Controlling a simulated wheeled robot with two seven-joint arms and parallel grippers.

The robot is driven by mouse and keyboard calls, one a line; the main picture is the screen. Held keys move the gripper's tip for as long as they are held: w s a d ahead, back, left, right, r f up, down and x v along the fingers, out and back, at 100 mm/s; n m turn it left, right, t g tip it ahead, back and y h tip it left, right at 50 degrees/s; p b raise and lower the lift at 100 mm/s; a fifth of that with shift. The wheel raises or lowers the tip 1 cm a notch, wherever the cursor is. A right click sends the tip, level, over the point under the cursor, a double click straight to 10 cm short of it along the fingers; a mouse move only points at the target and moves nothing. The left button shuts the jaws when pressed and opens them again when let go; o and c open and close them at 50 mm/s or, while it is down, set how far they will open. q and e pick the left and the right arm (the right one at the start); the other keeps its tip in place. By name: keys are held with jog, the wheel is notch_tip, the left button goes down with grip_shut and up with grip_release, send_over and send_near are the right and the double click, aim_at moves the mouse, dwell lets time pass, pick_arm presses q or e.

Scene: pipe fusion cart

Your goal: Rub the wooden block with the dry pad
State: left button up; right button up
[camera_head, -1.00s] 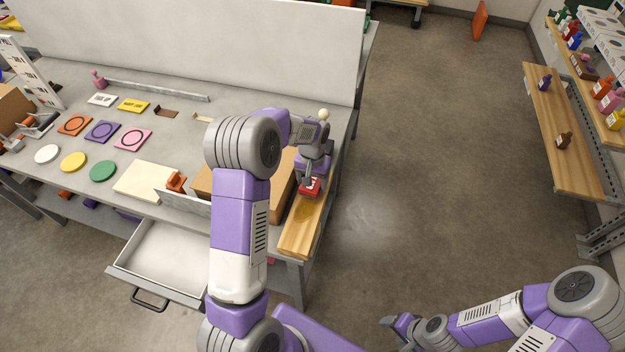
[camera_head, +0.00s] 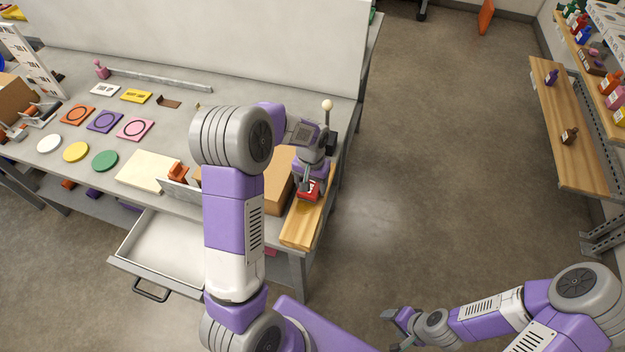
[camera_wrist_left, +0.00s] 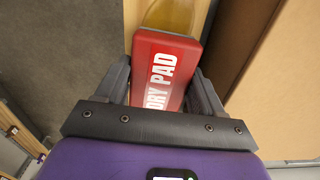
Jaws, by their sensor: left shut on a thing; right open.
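The wooden block (camera_head: 303,230) is a long pale board at the right end of the workbench, with a darker wet-looking patch on top. My left gripper (camera_head: 309,183) is shut on the red dry pad (camera_head: 308,191), over the block beside the patch. In the left wrist view, the pad (camera_wrist_left: 163,72) shows its white "DRY PAD" lettering between the fingers, with the yellowish patch just beyond it. The pad's underside is hidden, so I cannot tell if it touches the wood. My right gripper (camera_head: 396,320) is open and empty, low at the bottom right.
A cardboard box (camera_head: 279,189) stands close along the block's left side. An open drawer (camera_head: 165,250) juts out at the front. Coloured discs and square plates lie on the bench (camera_head: 60,115). Open floor (camera_head: 440,170) lies to the right, with wooden shelves (camera_head: 572,125) beyond.

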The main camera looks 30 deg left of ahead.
pick_arm(q)
jog(key=shift+s+d+f+b, duration=0.1)
jog(key=shift+s+d+b, duration=0.2)
jog(key=shift+s, duration=0.95)
jog(key=shift+s+d+f+b, duration=0.1)
jog(key=shift+s+d+b, duration=0.2)
jog(key=shift+s, duration=0.9)
jog(key=shift+s+d+f+b, duration=0.15)
jog(key=shift+s+d, duration=0.2)
jog(key=shift+s, duration=0.9)
jog(key=shift+s+f, duration=0.1)
jog(key=shift+w+a+f+p, duration=0.15)
jog(key=shift+w+a, duration=0.3)
jog(key=shift+w, duration=1.45)
jog(key=shift+w+a+f+p, duration=0.15)
jog(key=shift+w+a, duration=0.35)
jog(key=shift+w, duration=1.35)
jog(key=shift+w+a+f+p, duration=0.15)
jog(key=shift+w+a, duration=0.3)
jog(key=shift+w, duration=1.45)
jog(key=shift+w+r, duration=0.1)
jog(key=shift+w, duration=0.1)
jog(key=shift+a, duration=0.1)
notch_tip(320, 180, up, 6)
jog(key=p, duration=0.4)
jog(key=shift+w, duration=0.15)
